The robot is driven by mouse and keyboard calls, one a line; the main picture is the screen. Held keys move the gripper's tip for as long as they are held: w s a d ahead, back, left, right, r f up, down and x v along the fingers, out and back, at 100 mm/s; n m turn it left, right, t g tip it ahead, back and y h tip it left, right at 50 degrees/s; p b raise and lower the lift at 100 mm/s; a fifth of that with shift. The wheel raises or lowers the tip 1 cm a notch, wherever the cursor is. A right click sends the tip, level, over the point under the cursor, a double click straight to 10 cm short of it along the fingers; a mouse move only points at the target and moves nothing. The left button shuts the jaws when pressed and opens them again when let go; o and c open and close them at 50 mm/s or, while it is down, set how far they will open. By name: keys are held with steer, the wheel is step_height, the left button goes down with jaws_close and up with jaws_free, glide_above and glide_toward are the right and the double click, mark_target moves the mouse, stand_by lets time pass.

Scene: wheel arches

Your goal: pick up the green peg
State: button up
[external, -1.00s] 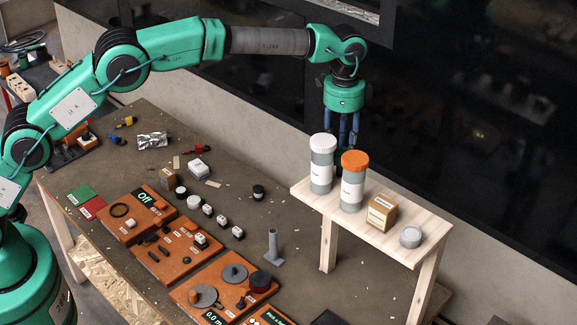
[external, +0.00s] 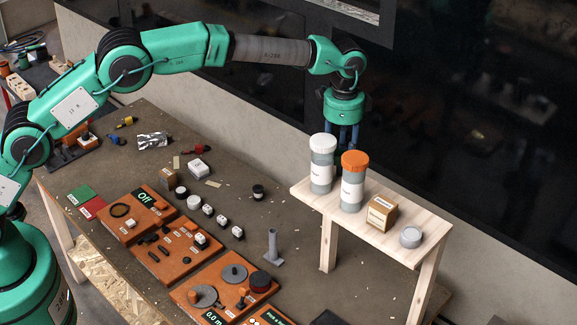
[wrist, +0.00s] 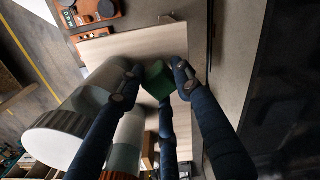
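The green peg (wrist: 156,80) shows in the wrist view as a green block over the pale wooden shelf, between the fingers of my gripper (wrist: 158,84). My gripper has dark blue fingers, spread around the peg. A gap shows on the left; I cannot tell whether the right finger touches it. In the external view my gripper (external: 349,137) points down behind the white-capped jar (external: 322,172) and the orange-capped jar (external: 353,190). Its fingertips and the peg are hidden there.
The jars stand close beside my fingers on the small wooden shelf (external: 405,247). A cardboard box (external: 382,212) and a grey round tin (external: 411,237) are farther right. The dark wall (external: 460,130) is close behind. Orange boards with small parts cover the lower bench.

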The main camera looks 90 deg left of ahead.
mark_target(340, 151)
jaws_close()
steer(key=o, duration=0.5)
jaws_free()
steer(key=shift+r, duration=0.15)
steer(key=shift+s+a+r+b, duration=0.1)
steer(key=shift+r+b, duration=0.2)
steer(key=shift+r, duration=3.1)
steer(key=shift+s+a+r+b, duration=0.1)
steer(key=shift+r+b, duration=0.15)
steer(key=shift+r, duration=3.1)
steer(key=o, duration=0.3)
